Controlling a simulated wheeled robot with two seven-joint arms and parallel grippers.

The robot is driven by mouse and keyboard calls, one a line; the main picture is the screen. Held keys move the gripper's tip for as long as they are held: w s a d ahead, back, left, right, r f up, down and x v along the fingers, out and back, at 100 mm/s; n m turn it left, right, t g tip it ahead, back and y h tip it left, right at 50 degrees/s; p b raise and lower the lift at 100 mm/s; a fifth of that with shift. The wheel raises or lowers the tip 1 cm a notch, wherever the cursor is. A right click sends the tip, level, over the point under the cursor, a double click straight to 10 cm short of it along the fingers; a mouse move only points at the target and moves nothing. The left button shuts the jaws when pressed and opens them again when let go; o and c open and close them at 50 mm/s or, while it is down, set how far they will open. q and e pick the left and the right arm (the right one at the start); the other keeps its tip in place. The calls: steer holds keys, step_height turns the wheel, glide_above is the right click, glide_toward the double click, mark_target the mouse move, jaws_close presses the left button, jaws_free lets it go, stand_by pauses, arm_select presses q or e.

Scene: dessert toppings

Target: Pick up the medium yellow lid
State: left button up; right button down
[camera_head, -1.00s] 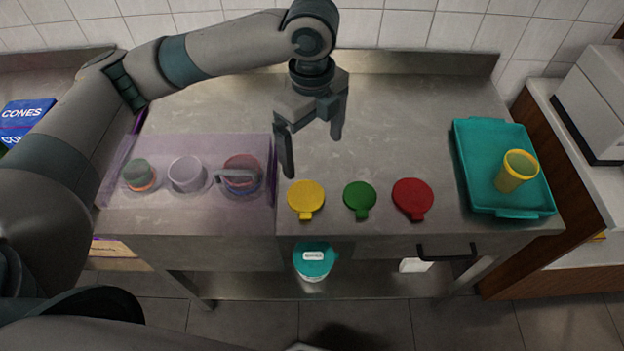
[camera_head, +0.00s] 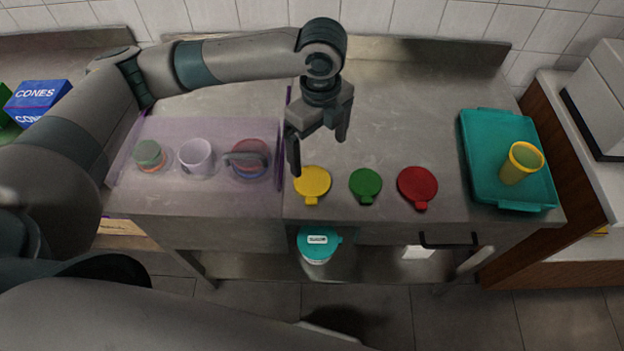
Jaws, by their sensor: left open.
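The yellow lid (camera_head: 312,183), round with a small tab toward the front, lies flat on the metal counter (camera_head: 400,125). It is leftmost in a row with a green lid (camera_head: 365,184) and a red lid (camera_head: 417,184). My left gripper (camera_head: 318,155) points down just behind and above the yellow lid. Its fingers are apart with nothing between them. One fingertip is close to the lid's upper left; whether it touches cannot be told. My right gripper is not in view.
A clear purple-tinted case (camera_head: 207,204) with several cups stands left of the lids. A teal tray (camera_head: 467,172) holding a yellow cup (camera_head: 520,164) is at right. A teal-lidded container (camera_head: 319,243) is on the lower shelf. The counter behind the lids is mostly clear.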

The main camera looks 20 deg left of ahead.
arm_select(q)
steer(key=p, duration=0.2)
glide_above(313, 182)
steer(key=d, duration=0.1)
steer(key=shift+w+f, duration=0.1)
steer(key=shift+f, duration=3.05)
steer(key=shift+a+f+p, duration=0.2)
steer(key=shift+f+p, duration=0.1)
steer(key=shift+f, duration=0.15)
steer(key=f, duration=0.1)
steer(key=f+p, duration=0.1)
steer(key=f, duration=0.1)
steer(key=shift+a+p, duration=0.3)
steer(key=shift+f, duration=0.65)
steer(key=c, duration=1.1)
